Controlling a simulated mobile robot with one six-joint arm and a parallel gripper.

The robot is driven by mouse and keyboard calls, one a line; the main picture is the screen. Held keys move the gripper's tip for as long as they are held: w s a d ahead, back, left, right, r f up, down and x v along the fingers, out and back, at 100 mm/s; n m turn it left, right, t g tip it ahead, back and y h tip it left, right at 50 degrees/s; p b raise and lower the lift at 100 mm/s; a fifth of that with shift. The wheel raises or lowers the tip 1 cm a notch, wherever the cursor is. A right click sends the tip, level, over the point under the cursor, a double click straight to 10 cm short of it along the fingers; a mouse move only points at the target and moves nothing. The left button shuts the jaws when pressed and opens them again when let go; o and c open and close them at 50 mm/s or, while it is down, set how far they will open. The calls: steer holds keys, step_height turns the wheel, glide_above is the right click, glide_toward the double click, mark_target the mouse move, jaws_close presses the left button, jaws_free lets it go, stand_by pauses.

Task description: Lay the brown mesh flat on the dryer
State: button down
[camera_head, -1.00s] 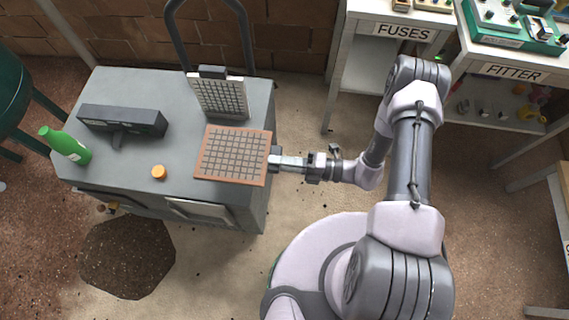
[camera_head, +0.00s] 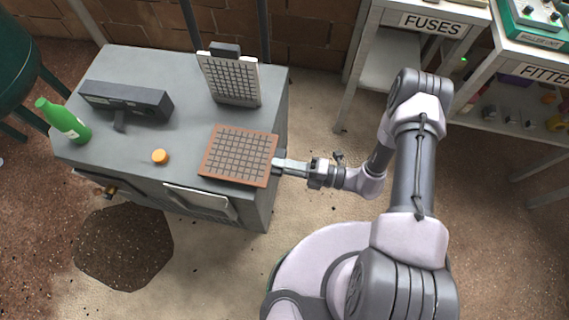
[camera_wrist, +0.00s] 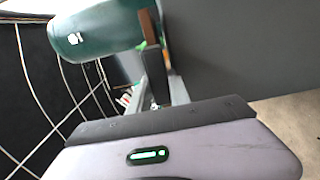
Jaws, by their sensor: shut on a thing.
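The brown mesh (camera_head: 238,155), a square brown-rimmed panel with a dark grid, is at the right part of the grey cabinet top (camera_head: 185,150). My gripper (camera_head: 277,165) is shut on its right edge from the right side. In the wrist view, the mesh (camera_wrist: 150,30) shows as a narrow brown strip, nearly edge-on, beyond the fingers (camera_wrist: 160,82). I cannot tell whether the mesh rests on the surface or hovers just above it. A white gridded panel (camera_head: 230,80) stands tilted up behind it. No part is clearly marked as the dryer.
A dark box-shaped device (camera_head: 127,102), a green bottle (camera_head: 63,122) and an orange cap (camera_head: 160,156) are on the cabinet top. A shelf labelled FUSES (camera_head: 430,22) stands at the back right. A dark patch (camera_head: 123,247) lies on the floor in front.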

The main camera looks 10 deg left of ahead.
steer(key=shift+f+b, duration=0.7)
steer(key=shift+f, duration=0.1)
stand_by(0.4)
steer(key=c, duration=1.1)
jaws_free()
